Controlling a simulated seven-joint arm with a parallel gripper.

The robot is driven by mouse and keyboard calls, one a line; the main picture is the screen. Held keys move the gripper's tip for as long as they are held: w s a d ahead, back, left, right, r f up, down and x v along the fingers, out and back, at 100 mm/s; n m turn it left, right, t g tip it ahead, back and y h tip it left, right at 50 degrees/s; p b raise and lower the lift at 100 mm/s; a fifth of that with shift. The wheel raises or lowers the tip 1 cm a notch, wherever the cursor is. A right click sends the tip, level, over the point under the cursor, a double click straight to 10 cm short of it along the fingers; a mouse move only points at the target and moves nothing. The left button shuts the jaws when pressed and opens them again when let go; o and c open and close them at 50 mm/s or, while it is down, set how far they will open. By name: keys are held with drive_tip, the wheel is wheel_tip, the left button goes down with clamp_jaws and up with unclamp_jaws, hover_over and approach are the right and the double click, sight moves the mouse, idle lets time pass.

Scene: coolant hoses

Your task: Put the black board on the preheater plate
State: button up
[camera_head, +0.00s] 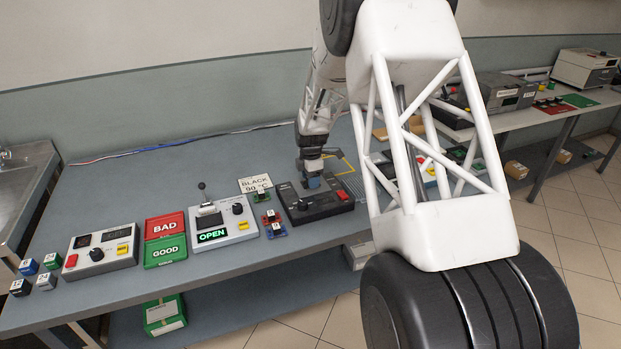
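A dark device with a flat top, a knob and a red button, which looks like the preheater (324,207), sits on the bench in the middle of the view. My gripper (311,179) points down over its back left part. A small blue piece shows at the fingertips; I cannot tell whether it is gripped or part of something below. The black board cannot be made out; the plate's surface is partly hidden by my gripper. A sign reading "BLACK 90 °C" (255,184) stands behind and left of the device.
Further left are a grey unit showing OPEN (222,224), BAD (165,226) and GOOD (165,252) trays, and a control box (101,248). My arm hides much of the right side.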

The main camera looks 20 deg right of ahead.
drive_tip(key=shift+o, duration=0.3)
drive_tip(key=shift+r, duration=0.15)
wheel_tip(320, 180, up, 12)
idle(0.7)
idle(0.3)
drive_tip(key=s+a+r+m, duration=0.3)
drive_tip(key=s+r, duration=0.2)
drive_tip(key=s, duration=0.3)
drive_tip(key=s+a+r+m+t, duration=0.1)
drive_tip(key=s+a+r+m, duration=0.3)
drive_tip(key=s, duration=0.3)
drive_tip(key=s+a+r+m, duration=0.25)
drive_tip(key=s+r, duration=0.25)
drive_tip(key=s, duration=0.3)
drive_tip(key=s+a+m, duration=0.3)
drive_tip(key=s+m, duration=0.1)
drive_tip(key=s, duration=0.9)
drive_tip(key=s+a+m+t, duration=0.1)
drive_tip(key=s+a+m, duration=0.2)
drive_tip(key=s, duration=1)
drive_tip(key=shift+s+a+f+m+t, duration=0.2)
drive_tip(key=shift+m+t, duration=0.1)
drive_tip(key=shift+m, duration=0.55)
